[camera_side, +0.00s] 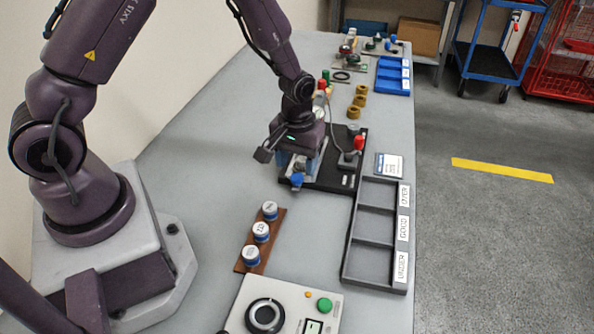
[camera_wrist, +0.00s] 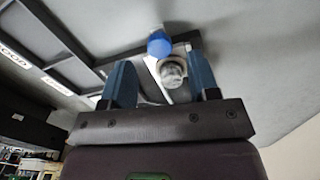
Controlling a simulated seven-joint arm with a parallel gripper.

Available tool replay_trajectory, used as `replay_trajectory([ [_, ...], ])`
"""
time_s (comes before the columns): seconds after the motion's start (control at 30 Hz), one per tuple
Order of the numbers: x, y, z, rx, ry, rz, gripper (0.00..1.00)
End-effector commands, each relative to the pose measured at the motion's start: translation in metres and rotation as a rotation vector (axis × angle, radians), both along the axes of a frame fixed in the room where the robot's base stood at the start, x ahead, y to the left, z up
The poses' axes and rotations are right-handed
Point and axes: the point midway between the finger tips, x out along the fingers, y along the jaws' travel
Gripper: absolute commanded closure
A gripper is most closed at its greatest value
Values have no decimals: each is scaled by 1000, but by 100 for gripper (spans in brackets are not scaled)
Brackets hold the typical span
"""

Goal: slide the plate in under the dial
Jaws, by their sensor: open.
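My gripper (camera_side: 299,166) is open over the left part of a black fixture base (camera_side: 343,180) in the side view. In the wrist view its two blue fingers (camera_wrist: 160,70) stand apart, with a round silvery part (camera_wrist: 172,74) between them in the picture. I cannot tell whether they touch it. A blue knob (camera_side: 297,180) sits just in front of the gripper and also shows in the wrist view (camera_wrist: 159,44). A post with a red top (camera_side: 358,142) stands on the base's right side. The plate and the dial cannot be made out clearly; my gripper hides part of the fixture.
A grey tray (camera_side: 374,236) labelled OVER, GOOD and UNDER lies front right. A brown rack (camera_side: 241,265) holds silver-and-blue cylinders. A control box (camera_side: 247,290) is in front. Brass rings (camera_side: 360,100) and a blue tray (camera_side: 394,86) lie farther back. The table left of the fixture is clear.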

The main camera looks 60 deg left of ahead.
Motion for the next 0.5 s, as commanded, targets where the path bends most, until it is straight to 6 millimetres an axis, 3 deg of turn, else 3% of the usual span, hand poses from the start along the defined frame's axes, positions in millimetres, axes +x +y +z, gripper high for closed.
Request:
replay_trajectory([
  [0.2, 0, 0, -27, -1, 1, -1, 45],
  [0.5, 0, 0, -32, 0, -1, -1, 45],
])
